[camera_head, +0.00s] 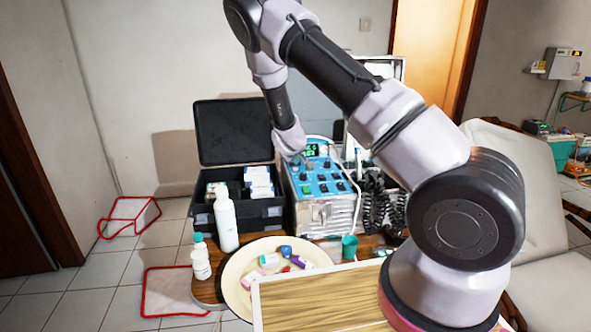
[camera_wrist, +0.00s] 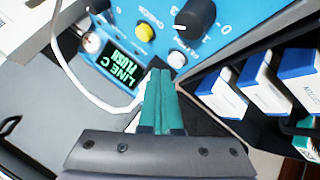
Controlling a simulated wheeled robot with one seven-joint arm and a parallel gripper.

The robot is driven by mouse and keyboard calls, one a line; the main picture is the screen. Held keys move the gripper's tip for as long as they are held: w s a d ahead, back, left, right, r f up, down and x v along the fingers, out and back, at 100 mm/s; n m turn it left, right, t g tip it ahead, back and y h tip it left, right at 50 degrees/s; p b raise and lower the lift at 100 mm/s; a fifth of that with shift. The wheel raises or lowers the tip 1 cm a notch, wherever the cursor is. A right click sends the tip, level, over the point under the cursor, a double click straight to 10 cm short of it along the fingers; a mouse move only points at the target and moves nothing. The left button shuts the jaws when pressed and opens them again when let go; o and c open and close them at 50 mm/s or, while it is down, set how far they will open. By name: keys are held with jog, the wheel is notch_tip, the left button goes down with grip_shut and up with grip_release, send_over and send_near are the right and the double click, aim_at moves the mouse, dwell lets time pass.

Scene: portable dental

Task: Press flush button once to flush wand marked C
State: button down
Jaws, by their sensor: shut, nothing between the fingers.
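The dental unit (camera_head: 325,215) has a blue control panel (camera_head: 322,175) with several dark knobs and a small green-lit display. In the wrist view the display (camera_wrist: 122,64) reads "LINE C FLUSH". The small labels are too blurred to read surely. In the head view, my gripper (camera_head: 295,158) is at the panel's upper left.
An open black case (camera_head: 270,212) with boxes stands left of the unit. Dark coiled hoses (camera_head: 376,205) hang at its right. White bottles (camera_head: 226,222), a round tray (camera_head: 240,295) and a green cup (camera_head: 350,246) stand in front. A white cable (camera_wrist: 62,65) curves beside the display.

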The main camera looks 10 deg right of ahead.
jog(key=shift+s+r, duration=0.1)
jog(key=shift+r, duration=2.35)
